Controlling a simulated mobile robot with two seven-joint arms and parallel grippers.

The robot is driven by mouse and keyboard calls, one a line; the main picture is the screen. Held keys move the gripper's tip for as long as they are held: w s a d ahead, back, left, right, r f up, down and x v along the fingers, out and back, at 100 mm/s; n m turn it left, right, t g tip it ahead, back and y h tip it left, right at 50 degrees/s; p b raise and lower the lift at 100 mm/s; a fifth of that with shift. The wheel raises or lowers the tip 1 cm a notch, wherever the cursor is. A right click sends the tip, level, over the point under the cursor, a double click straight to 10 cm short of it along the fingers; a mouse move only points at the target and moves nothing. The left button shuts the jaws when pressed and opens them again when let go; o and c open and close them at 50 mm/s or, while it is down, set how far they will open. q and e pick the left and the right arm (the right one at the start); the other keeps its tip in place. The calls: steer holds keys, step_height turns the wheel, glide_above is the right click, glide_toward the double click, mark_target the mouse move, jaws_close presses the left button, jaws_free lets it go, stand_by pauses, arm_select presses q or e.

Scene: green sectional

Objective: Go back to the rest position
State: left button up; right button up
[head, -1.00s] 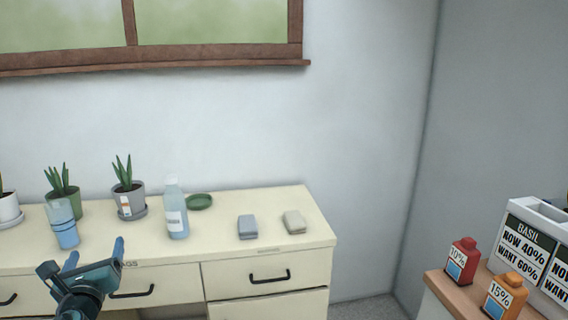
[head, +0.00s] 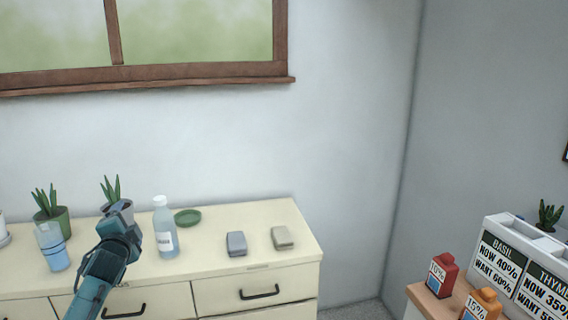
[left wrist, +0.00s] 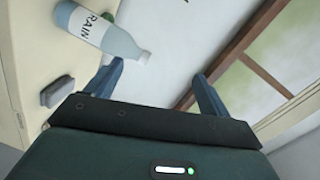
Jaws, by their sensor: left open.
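My left gripper (head: 119,218) is raised in front of the cream dresser, its arm coming in from the lower left. In the head view it overlaps the grey plant pot and its fingers are hard to make out. In the left wrist view the two fingers (left wrist: 158,86) are spread apart with nothing between them. A clear bottle (left wrist: 100,28) with a "RAIN" label shows beyond the left finger, apart from it. The same bottle (head: 165,232) stands upright on the dresser in the head view. My right gripper is not in view.

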arm_select(q)
steer(key=s+d+f+n+g+h, duration=0.1)
steer(key=s+d+f+n+h, duration=0.25)
steer(key=s+d+f, duration=0.55)
steer(key=s+d+f+n+g+h, duration=0.1)
steer(key=s+d+f+n+h, duration=0.25)
steer(key=s+d+f, duration=0.5)
steer(key=s+d+f+g, duration=0.1)
steer(key=s+d+f, duration=0.2)
steer(key=s, duration=0.7)
steer(key=s+d+f+n+g+h, duration=0.1)
steer(key=s+d+f, duration=0.3)
steer(key=s, duration=0.7)
steer(key=shift+s+f+g, duration=0.15)
steer(key=shift+f+g, duration=0.4)
steer(key=shift+g, duration=0.15)
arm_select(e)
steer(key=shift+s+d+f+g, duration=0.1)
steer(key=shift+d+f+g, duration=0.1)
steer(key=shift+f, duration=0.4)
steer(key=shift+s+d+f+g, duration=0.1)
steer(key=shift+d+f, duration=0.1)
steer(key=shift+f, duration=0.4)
arm_select(q)
steer(key=shift+d, duration=0.1)
